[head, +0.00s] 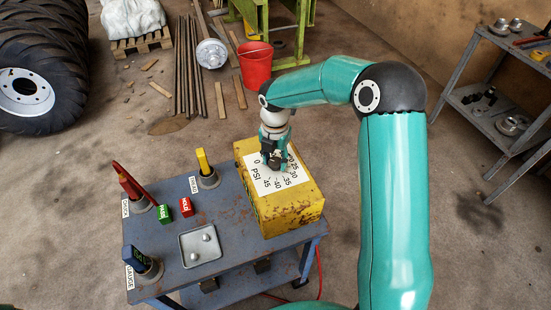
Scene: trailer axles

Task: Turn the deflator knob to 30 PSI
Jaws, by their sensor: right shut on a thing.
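The deflator is a rusty yellow box (293,219) on the blue cart. Its white dial plate (257,187) on top is marked PSI, with 0 at upper left, 25 and 30 at the right, and 35, 40 and 45 along the near side. My right gripper (274,162) points down onto the dial and is shut on the dark knob at its middle. The fingers hide most of the knob, and I cannot tell which number it points to. My left gripper is not in view.
The blue cart (222,236) also carries tools in labelled holders, a green block (165,214), a red block (186,207) and a grey tray (186,262) with small round parts. A red bucket (256,65) stands behind. A shelf (468,98) is at right.

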